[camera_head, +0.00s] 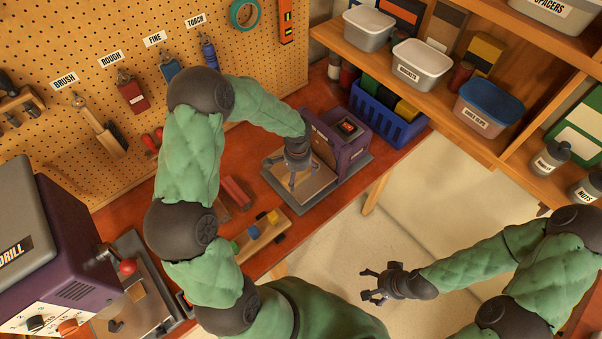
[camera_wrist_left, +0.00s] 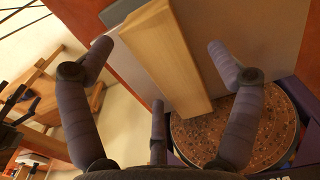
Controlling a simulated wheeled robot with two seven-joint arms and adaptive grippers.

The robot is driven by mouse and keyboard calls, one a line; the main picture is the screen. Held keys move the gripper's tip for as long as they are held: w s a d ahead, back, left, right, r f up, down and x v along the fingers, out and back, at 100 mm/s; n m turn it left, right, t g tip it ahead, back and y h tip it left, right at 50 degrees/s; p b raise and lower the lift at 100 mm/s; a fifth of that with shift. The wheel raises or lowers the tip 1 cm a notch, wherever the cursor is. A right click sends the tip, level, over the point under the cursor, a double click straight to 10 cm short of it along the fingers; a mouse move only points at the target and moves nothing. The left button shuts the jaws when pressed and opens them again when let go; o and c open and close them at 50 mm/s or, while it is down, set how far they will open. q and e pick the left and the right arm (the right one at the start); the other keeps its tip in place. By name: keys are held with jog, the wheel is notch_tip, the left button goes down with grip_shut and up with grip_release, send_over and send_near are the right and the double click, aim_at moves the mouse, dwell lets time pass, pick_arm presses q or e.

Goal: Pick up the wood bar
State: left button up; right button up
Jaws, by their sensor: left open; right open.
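The wood bar (camera_wrist_left: 168,62) is a pale, long block in the left wrist view. It lies on a grey plate (camera_wrist_left: 215,20) beside a round, speckled brown disc (camera_wrist_left: 205,135). My left gripper (camera_head: 292,184) is open above the purple machine's plate in the head view. In the wrist view its fingers stand apart on both sides of the bar, with no grip on it visible. In the head view the bar is largely hidden by the gripper. My right gripper (camera_head: 367,286) is open and empty over the floor.
The purple machine (camera_head: 340,138) stands just behind the left gripper on the red bench. A blue crate (camera_head: 385,118) is beyond it. A drill machine (camera_head: 70,240) stands at left, shelves (camera_head: 450,120) at right.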

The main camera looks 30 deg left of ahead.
pick_arm(q)
notch_tip(320, 180, down, 2)
jog(key=shift+w+f, duration=0.1)
jog(key=shift+f, duration=0.05)
jog(key=c, duration=1.5)
jog(key=shift+c, duration=0.2)
jog(key=shift+r, duration=0.2)
